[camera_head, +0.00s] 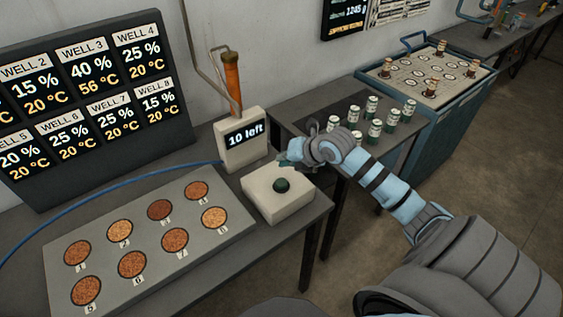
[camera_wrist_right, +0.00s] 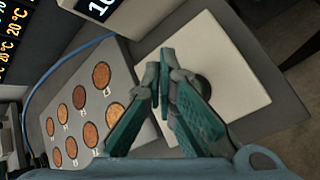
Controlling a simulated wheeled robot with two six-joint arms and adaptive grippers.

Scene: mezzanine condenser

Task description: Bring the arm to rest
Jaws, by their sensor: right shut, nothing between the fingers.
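My right gripper (camera_head: 287,160) is shut and empty, held above the back edge of a pale box with a dark green button (camera_head: 281,185). In the right wrist view its teal fingers (camera_wrist_right: 166,62) come together over the box's pale top (camera_wrist_right: 228,62), and they partly cover the dark button (camera_wrist_right: 203,85). I cannot tell whether the fingertips touch the box. My right arm (camera_head: 390,190) reaches in from the lower right. My left gripper is not in view.
A grey plate (camera_head: 100,238) with several numbered wells lies left of the button box. Behind it stand a display reading "10 left" (camera_head: 242,138) and a large well board (camera_head: 90,95). Several green-and-white cans (camera_head: 375,128) stand right of my gripper; a blue cart (camera_head: 450,110) stands beyond.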

